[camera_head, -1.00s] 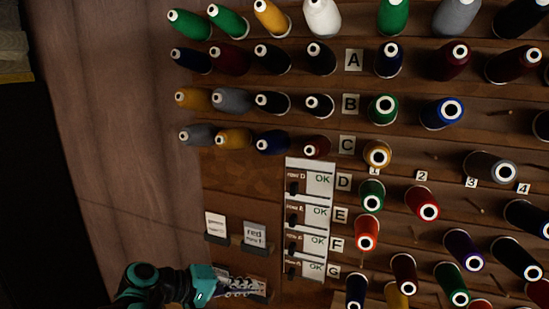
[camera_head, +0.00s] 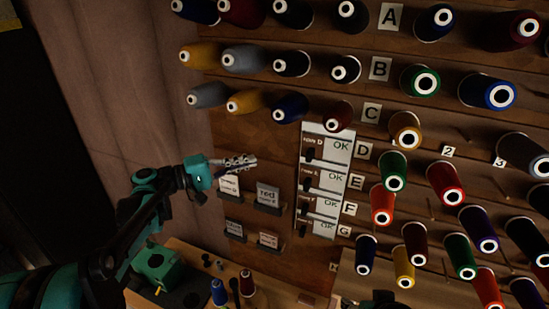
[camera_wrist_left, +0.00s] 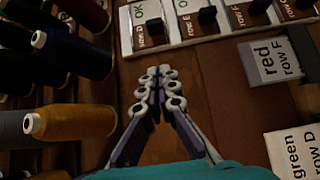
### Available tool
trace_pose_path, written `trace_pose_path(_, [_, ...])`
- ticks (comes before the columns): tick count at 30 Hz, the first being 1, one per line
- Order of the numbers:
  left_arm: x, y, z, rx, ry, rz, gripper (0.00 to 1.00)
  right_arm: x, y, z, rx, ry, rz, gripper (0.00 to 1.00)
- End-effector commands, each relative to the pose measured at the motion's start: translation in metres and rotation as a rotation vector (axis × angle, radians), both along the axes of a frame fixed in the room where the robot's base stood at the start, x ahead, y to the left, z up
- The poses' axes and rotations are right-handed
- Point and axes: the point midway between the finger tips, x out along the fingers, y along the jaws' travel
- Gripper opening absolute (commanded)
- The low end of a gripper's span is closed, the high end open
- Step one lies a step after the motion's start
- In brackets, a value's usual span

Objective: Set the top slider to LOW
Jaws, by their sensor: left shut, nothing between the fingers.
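The slider panel (camera_head: 342,182) is a white upright strip of stacked cards on the wooden wall, each with a black knob and an "OK" mark. The top slider, row D, has its black knob (camera_head: 311,155) toward the left of its card; it also shows in the left wrist view (camera_wrist_left: 155,27). I cannot read a LOW mark. My left gripper (camera_head: 250,161) is shut and empty, left of the panel and apart from it. In the left wrist view its fingertips (camera_wrist_left: 160,73) point toward the row D card.
Thread spools on pegs crowd the wall right of the panel and above it, including a yellow spool (camera_wrist_left: 75,122). Small cards such as "red row F" (camera_head: 268,194) sit left of the panel. A green device (camera_head: 158,265) and spools stand on a table below.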

Motion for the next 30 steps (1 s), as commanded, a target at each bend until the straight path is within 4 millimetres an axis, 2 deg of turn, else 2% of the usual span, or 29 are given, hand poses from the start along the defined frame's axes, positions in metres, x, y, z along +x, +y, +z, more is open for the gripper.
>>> trace_pose_path(14, [0.041, -0.084, 0.002, 0.001, 0.0, -0.005, 0.0, 0.0, 0.0, 0.02, 0.0, 0.0, 0.0, 0.64])
trace_pose_path(18, [0.036, -0.105, 0.002, 0.001, 0.0, -0.003, 0.0, 0.0, 0.0, 0.026, 0.0, 0.0, 0.0, 0.64])
trace_pose_path(24, [0.031, -0.12, 0.001, 0.001, 0.0, -0.001, 0.0, 0.0, 0.0, 0.029, 0.0, 0.0, 0.0, 0.64])
trace_pose_path(30, [0.03, -0.123, 0.0, 0.001, 0.0, -0.001, 0.0, 0.0, 0.0, 0.029, 0.0, 0.0, 0.0, 0.64])
